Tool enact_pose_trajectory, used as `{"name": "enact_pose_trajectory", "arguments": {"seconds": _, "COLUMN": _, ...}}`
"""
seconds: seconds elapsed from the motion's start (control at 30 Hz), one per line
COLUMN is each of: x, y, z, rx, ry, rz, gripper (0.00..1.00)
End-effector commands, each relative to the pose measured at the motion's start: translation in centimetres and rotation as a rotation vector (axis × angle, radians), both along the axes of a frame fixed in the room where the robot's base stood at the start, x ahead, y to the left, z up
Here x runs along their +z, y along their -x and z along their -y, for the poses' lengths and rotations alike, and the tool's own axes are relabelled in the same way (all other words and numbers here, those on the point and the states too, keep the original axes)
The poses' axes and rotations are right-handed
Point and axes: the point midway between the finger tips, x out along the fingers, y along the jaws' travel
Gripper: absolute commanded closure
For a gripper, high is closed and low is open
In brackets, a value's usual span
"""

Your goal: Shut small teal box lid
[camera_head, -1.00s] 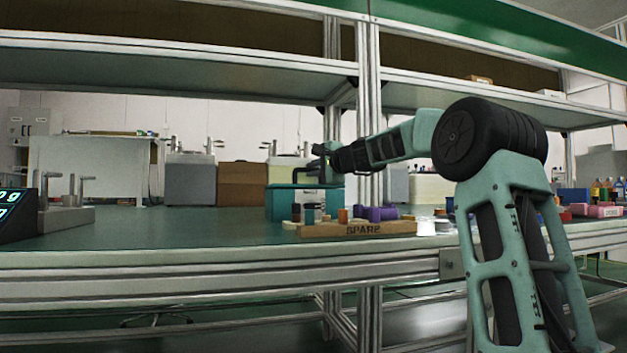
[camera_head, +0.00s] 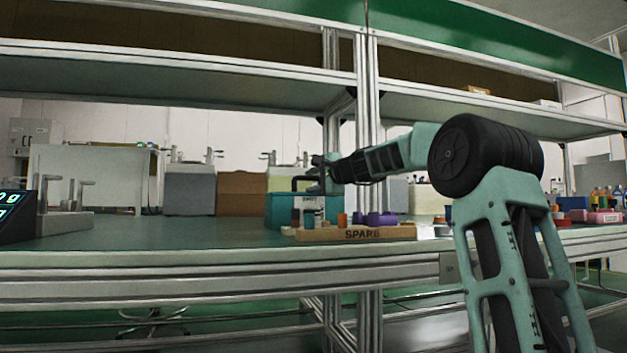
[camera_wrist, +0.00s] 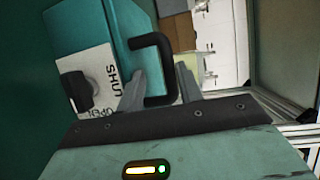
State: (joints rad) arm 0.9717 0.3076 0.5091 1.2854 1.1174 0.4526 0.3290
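The teal box (camera_head: 283,207) stands on the bench behind the SPARE block, with a black handle (camera_head: 296,180) at its top. In the wrist view the box (camera_wrist: 85,27) shows a white plate (camera_wrist: 97,66) marked SHUT and OPEN, with a black knob (camera_wrist: 77,91). I cannot tell whether its lid is fully down. My gripper (camera_head: 317,180) is beside the handle, at the box's upper right. In the wrist view my gripper (camera_wrist: 160,82) has its fingers apart, near the black handle (camera_wrist: 166,60); I cannot tell whether they touch it.
A wooden SPARE block (camera_head: 362,233) with several coloured pieces lies in front of the box. A shelf post (camera_head: 367,130) rises close behind my forearm. A scale display (camera_head: 12,212) stands at the left. The bench left of the box is mostly clear.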

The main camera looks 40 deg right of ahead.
Motion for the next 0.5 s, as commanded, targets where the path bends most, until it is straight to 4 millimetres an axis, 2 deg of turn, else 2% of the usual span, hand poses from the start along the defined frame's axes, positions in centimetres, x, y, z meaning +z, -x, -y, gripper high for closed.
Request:
{"name": "enact_pose_trajectory", "arguments": {"seconds": 0.3, "x": 0.4, "y": 0.3, "z": 0.0, "rx": -0.003, "ry": 0.002, "rz": 0.005, "gripper": 0.64}}
{"name": "enact_pose_trajectory", "arguments": {"seconds": 0.37, "x": 0.5, "y": 0.8, "z": 0.0, "rx": -0.004, "ry": 0.002, "rz": 0.006, "gripper": 0.64}}
{"name": "enact_pose_trajectory", "arguments": {"seconds": 0.5, "x": 0.6, "y": 2.9, "z": -0.1, "rx": -0.007, "ry": 0.002, "rz": 0.006, "gripper": 0.64}}
